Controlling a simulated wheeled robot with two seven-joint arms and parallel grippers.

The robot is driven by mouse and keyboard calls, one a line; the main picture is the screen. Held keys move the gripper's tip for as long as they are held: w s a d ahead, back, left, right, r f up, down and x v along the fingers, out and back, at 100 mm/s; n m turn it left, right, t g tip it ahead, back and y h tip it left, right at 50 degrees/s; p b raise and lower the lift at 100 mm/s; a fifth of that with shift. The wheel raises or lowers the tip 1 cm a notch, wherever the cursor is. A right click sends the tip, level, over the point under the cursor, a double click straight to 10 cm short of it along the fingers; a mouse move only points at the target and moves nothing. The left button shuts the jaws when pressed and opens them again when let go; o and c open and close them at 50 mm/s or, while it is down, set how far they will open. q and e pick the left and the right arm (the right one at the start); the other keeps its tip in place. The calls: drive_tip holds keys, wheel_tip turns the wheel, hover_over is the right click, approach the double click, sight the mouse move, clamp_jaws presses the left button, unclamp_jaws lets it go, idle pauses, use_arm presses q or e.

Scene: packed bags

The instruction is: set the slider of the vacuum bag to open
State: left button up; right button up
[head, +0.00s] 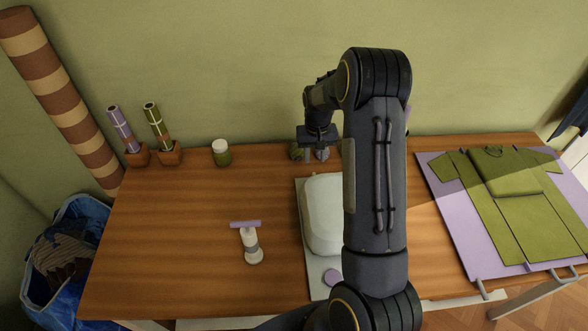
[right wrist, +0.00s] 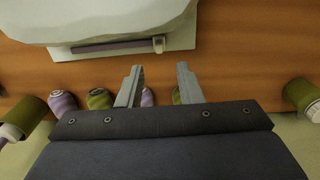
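The vacuum bag (head: 322,215) is a pale, puffed bag lying flat on the table, partly hidden by my right arm in the head view. In the right wrist view, its pale body (right wrist: 110,18) is at the top. A purple zip strip (right wrist: 110,47) runs along its back edge. The whitish slider (right wrist: 158,44) sits at the strip's right end in that view. My right gripper (right wrist: 158,84) is open and empty, apart from the slider, beyond the bag's back edge; it also shows in the head view (head: 318,150). My left gripper is not in view.
Several small purple and green rolls (right wrist: 98,98) stand near the fingers at the table's back edge. A green jar (head: 221,154) and two potted rolls (head: 160,135) stand back left.

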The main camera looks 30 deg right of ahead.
sight(314, 173)
wheel_tip(314, 173, down, 8)
drive_tip(key=b, duration=0.4)
drive_tip(key=shift+r, duration=0.15)
drive_tip(key=shift+s, duration=0.1)
drive_tip(key=shift+r, duration=0.1)
clamp_jaws()
